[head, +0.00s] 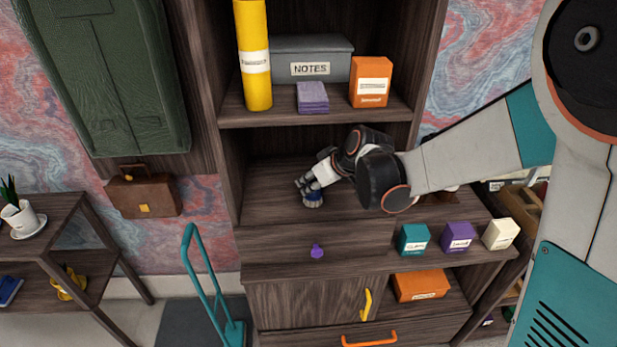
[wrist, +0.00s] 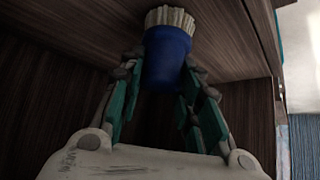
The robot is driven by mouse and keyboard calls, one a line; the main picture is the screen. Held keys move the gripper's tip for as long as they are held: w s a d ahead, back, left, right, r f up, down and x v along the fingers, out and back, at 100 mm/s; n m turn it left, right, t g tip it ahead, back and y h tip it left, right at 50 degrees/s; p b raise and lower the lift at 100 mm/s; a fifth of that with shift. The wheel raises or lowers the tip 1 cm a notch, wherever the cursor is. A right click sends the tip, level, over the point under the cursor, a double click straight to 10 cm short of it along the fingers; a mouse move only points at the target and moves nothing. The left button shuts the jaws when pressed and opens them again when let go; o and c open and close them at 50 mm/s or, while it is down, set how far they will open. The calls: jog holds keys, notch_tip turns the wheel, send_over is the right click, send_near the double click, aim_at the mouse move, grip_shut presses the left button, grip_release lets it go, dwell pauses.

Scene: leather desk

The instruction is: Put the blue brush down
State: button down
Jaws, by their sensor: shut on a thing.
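The blue brush (head: 313,199) is in my gripper (head: 307,187), low over the wooden desk surface (head: 270,190) inside the open middle bay of the cabinet. In the wrist view the brush (wrist: 168,58) has a blue body and pale bristles. The two teal-lined fingers of my gripper (wrist: 167,78) close on its body from both sides. The bristles point away from my palm, toward a wooden surface. I cannot tell whether they touch it. In the head view my fingers and wrist cover part of the brush.
The shelf above holds a yellow cylinder (head: 255,60), a grey NOTES box (head: 312,58), purple pads (head: 312,97) and an orange box (head: 370,82). Teal (head: 412,239), purple (head: 458,237) and cream (head: 501,234) boxes stand front right. The desk left of my gripper is clear.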

jog(key=shift+f, duration=0.15)
jog(key=c, duration=1.2)
grip_release()
